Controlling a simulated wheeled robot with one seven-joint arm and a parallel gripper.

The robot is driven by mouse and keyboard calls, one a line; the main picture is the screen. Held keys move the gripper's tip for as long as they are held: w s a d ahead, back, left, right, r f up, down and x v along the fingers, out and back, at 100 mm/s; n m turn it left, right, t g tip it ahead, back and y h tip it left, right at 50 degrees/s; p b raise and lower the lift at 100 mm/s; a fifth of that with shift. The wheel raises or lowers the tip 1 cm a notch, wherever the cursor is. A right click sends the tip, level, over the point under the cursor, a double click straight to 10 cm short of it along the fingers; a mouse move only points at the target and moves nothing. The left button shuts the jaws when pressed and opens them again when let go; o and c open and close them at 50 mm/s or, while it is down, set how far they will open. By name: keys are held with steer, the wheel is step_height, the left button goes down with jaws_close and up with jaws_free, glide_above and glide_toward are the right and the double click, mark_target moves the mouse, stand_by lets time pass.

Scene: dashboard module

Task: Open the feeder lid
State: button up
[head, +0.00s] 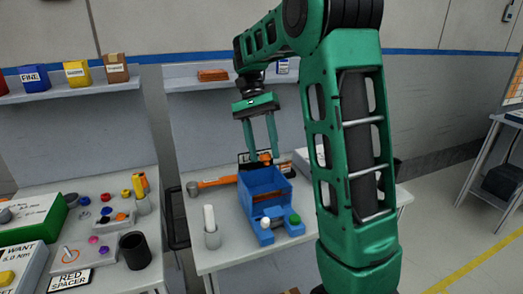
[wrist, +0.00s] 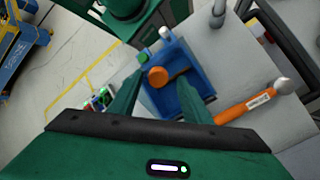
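The blue feeder (head: 263,182) stands on the middle bench, with a white button and a green button at its front. It also shows in the wrist view (wrist: 188,66) as a blue, box-like shape. An orange knob (wrist: 157,76) on a dark bar shows over the feeder; I cannot tell if it belongs to the lid. Whether the lid is open or shut is unclear. My gripper (head: 265,158) points down at the feeder's back edge, with its two fingers apart and nothing seen held. In the wrist view the fingers (wrist: 160,92) flank the knob's area; contact is unclear.
An orange-handled hammer (head: 214,182) lies left of the feeder. A grey cup with a white stick (head: 211,228) stands at the bench's front left. A shelf (head: 190,82) runs behind. The left bench holds a black cup (head: 135,250) and several small coloured parts.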

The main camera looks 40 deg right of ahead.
steer(key=shift+r, duration=0.55)
step_height(320, 180, up, 3)
steer(key=shift+f, duration=0.1)
steer(key=s+a+r, duration=0.3)
steer(key=a+r, duration=0.4)
steer(key=a, duration=0.4)
steer(key=shift+s, duration=0.3)
